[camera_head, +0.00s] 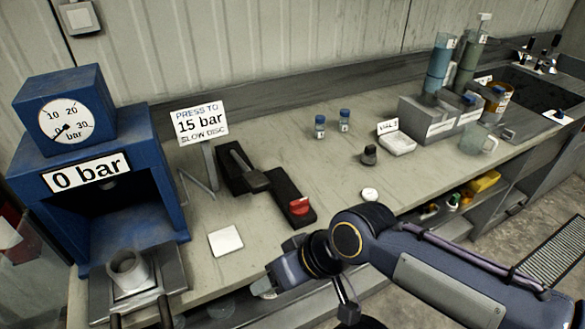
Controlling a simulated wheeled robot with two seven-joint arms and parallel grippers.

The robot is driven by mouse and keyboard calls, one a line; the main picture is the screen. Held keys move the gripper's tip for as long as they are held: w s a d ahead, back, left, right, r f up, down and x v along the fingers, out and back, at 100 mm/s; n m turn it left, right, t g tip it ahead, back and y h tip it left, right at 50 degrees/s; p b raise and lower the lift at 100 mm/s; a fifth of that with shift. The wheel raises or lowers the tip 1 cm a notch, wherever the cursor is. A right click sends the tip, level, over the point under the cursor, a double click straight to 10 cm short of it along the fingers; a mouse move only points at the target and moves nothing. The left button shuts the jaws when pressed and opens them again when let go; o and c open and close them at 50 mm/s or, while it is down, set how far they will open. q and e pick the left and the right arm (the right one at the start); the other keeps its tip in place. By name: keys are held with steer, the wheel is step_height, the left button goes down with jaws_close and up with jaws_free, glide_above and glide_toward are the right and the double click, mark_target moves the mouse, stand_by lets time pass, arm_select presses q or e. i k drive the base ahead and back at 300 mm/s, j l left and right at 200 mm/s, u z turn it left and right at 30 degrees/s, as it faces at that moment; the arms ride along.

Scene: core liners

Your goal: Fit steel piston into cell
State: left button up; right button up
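The cell looks to be the open, light grey metal cylinder (128,270) standing on the plate at the front of the blue press (165,175). A small dark grey stepped piece (369,155) stands upright on the bench right of centre; it may be the steel piston, but I cannot tell for sure. My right gripper (268,287) is at the bench's front edge, right of the cell and apart from it. Its fingers are small and partly hidden, so I cannot tell whether it is open or holds anything. My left gripper is not in view.
A white square pad (225,241) lies between press and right arm.

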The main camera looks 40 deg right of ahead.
mark_target(140, 279)
steer(key=z, duration=2)
steer(key=i+l, duration=0.5)
steer(key=l, duration=0.2)
steer(key=i+l+u, duration=0.1)
steer(key=i+l, duration=0.15)
steer(key=l, duration=0.15)
steer(key=i+l, duration=0.75)
steer(key=i, duration=0.25)
steer(key=u, duration=0.05)
